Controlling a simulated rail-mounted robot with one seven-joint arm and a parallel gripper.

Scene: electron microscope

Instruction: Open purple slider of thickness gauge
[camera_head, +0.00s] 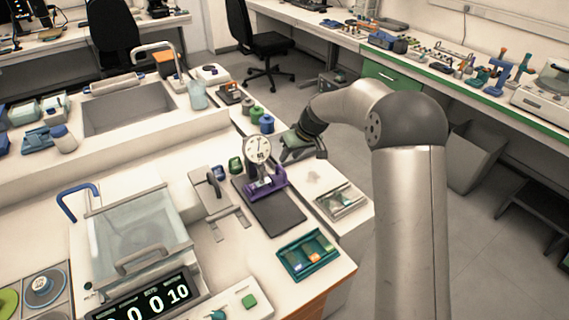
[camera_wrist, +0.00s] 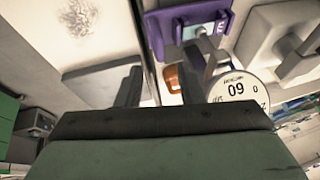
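The thickness gauge has a round white dial (camera_head: 257,148) above a purple part (camera_head: 266,187), standing on a dark base plate (camera_head: 277,213). I cannot clearly separate the slider from the rest of the purple part. In the wrist view the purple part (camera_wrist: 157,37) is a bracket at the top, with the dial (camera_wrist: 240,92) at the right. My gripper (camera_head: 288,150) is just right of the dial in the head view. In the wrist view my gripper (camera_wrist: 160,84) has its two dark fingers apart, with nothing held between them. No contact with the purple part shows.
A grey stand (camera_head: 208,190) is left of the gauge. A green tray (camera_head: 308,256) is in front, and a shallow metal tray (camera_head: 341,201) is at the right bench edge. Small green and blue jars (camera_head: 266,123) stand behind. A glass-lidded balance (camera_head: 135,235) is at left.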

